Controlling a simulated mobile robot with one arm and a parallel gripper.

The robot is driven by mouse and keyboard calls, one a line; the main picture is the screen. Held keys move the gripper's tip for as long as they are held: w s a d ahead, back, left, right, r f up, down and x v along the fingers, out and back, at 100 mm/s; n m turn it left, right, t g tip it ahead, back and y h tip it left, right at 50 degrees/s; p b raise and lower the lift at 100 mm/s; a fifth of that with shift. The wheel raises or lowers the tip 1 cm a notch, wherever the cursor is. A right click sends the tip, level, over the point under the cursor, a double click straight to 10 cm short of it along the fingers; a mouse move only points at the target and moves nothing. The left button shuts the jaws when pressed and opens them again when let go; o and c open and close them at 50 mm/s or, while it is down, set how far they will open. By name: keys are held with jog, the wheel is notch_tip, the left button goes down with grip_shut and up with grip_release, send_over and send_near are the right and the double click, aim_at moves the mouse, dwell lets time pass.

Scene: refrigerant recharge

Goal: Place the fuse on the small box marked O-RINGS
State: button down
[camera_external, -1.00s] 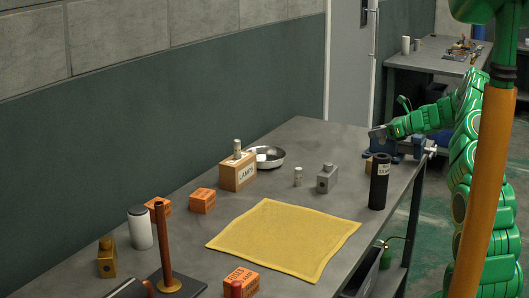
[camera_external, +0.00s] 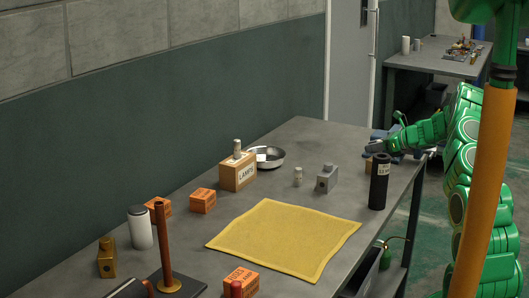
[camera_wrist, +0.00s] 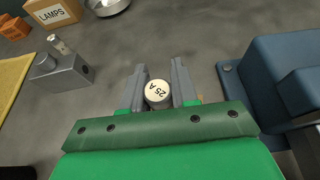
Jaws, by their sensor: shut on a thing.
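My gripper (camera_external: 374,146) is at the far right end of the workbench, in front of a blue vise (camera_wrist: 275,75). In the wrist view its two fingers (camera_wrist: 159,78) are shut on a pale cylindrical fuse (camera_wrist: 158,94) with "25 A" on its end. The fuse is hidden in the external view. Two small orange boxes (camera_external: 202,201) (camera_external: 158,206) stand at the back left of the bench. I cannot read their labels, so I cannot tell which is marked O-RINGS. A front orange box (camera_external: 241,281) reads FUSES.
A LAMPS box (camera_external: 236,175) with a pale cylinder on top stands by a metal bowl (camera_external: 268,158). A grey block (camera_external: 327,178), a small pale cylinder (camera_external: 298,176), a black cylinder (camera_external: 379,182), a yellow cloth (camera_external: 284,238), a white canister (camera_external: 140,228) and a brown post (camera_external: 164,245) are also on the bench.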

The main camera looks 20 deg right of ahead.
jog(key=shift+f, duration=0.1)
jog(key=c, duration=0.9)
grip_release()
jog(key=shift+o, duration=0.2)
jog(key=shift+r, duration=0.25)
jog(key=v, duration=1.2)
